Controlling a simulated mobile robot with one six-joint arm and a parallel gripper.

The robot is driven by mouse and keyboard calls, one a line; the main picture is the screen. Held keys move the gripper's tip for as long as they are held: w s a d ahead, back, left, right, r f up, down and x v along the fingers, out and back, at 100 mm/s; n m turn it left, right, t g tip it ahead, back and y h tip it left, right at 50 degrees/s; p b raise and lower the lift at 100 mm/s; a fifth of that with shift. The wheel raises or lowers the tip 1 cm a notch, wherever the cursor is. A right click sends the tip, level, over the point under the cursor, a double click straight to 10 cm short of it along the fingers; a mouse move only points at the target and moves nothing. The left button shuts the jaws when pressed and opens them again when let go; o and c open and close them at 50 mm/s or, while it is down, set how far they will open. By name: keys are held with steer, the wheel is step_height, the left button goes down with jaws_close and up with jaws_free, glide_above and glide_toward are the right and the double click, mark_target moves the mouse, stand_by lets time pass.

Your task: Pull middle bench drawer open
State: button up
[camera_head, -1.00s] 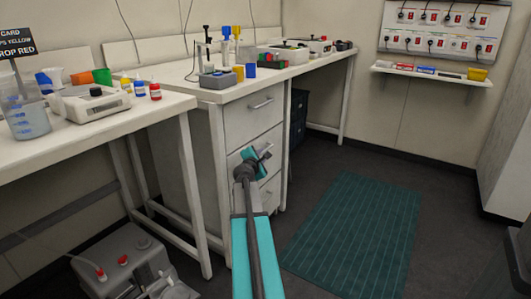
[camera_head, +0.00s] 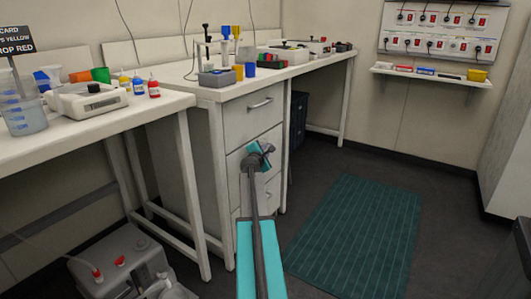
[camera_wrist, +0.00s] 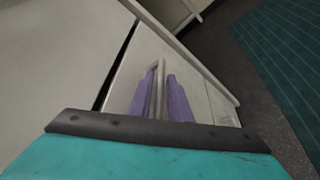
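The bench drawer unit stands under the bench corner, with the top drawer (camera_head: 252,115) and its bar handle above the middle drawer (camera_head: 238,163). My gripper (camera_head: 262,155) is at the middle drawer's front and covers its handle in the head view. In the wrist view, the two purple fingers of my gripper (camera_wrist: 160,98) lie close on either side of the metal bar handle (camera_wrist: 159,75) and look shut on it. A dark gap runs along one edge of the drawer front in the wrist view. I cannot tell whether the drawer stands out from the unit.
The lower drawer lies under my arm. A white bench leg (camera_head: 286,150) stands just right of the drawers. A teal mat (camera_head: 357,235) lies on open floor to the right. A grey container (camera_head: 125,265) sits on the floor at left.

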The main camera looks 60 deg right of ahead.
steer(key=shift+d, duration=0.1)
jaws_close()
stand_by(0.4)
